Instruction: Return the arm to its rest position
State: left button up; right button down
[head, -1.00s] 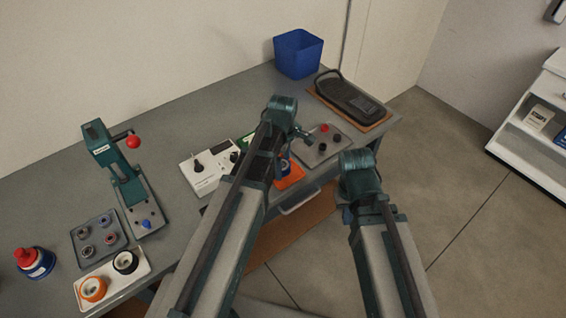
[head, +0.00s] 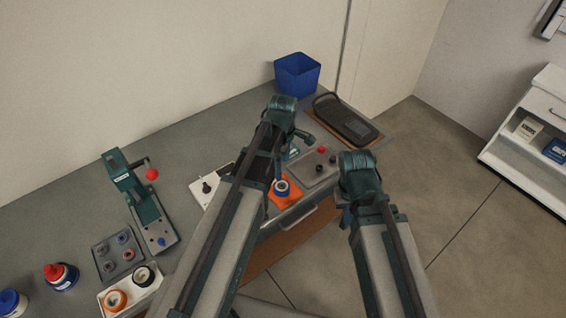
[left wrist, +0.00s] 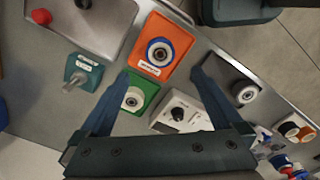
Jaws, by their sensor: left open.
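My left arm (head: 240,205) reaches up over the workbench in the head view, its end bent down above the bench. In the left wrist view my left gripper (left wrist: 160,75) is open, with two blue-grey fingers spread apart and nothing between the tips. An orange plate with a blue and white ring (left wrist: 159,52) and a green plate with a white ring (left wrist: 134,98) lie below it. My right arm (head: 382,230) is folded at the bench's front edge; the state of its gripper does not show.
A grey tray with red and black knobs (head: 318,168), a black device (head: 345,122) and a blue bin (head: 297,74) are toward the bench's far end. A green press (head: 140,200) and a ring tray (head: 116,254) stand left. Open floor (head: 440,190) lies right.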

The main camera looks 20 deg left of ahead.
pick_arm(q)
jog(key=shift+r, duration=0.15)
dwell(0.4)
jog(key=s+a+m, duration=0.1)
jog(key=s+m, duration=0.7)
jog(key=m, duration=0.9)
jog(key=s+d+f+m+b, duration=0.2)
jog(key=s+d, duration=0.1)
jog(key=d, duration=0.2)
jog(key=s+d+f+m+y+b, duration=0.1)
jog(key=s+d+f+m+b, duration=0.1)
jog(key=d, duration=0.4)
jog(key=shift+s+f+b, duration=0.2)
jog(key=shift+s+b, duration=0.1)
jog(key=shift+s, duration=0.35)
